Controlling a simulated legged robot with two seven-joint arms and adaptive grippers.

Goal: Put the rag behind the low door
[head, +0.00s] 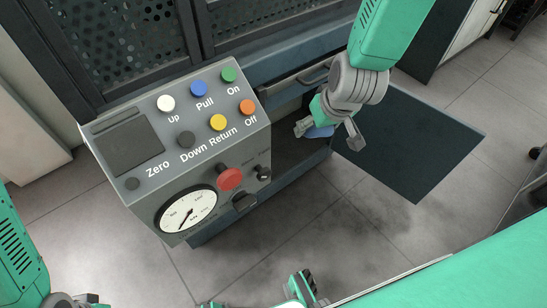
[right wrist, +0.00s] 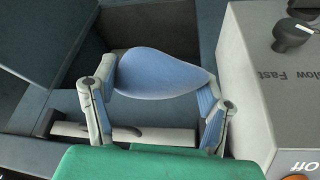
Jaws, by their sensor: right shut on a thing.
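The rag (right wrist: 165,74) is light blue and spans the space between the fingers of my right gripper (right wrist: 155,104) in the right wrist view. The low door (head: 415,140) is a dark panel standing open to the right. The dark opening (head: 292,149) of the low compartment lies to the left of the gripper. I cannot tell whether the rag is past its edge.
A grey control box (head: 160,190) with coloured buttons, a gauge and a red knob (head: 230,179) stands left of the gripper. A metal handle (head: 314,73) is on the front above the opening. The tiled floor (head: 330,240) in front is clear.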

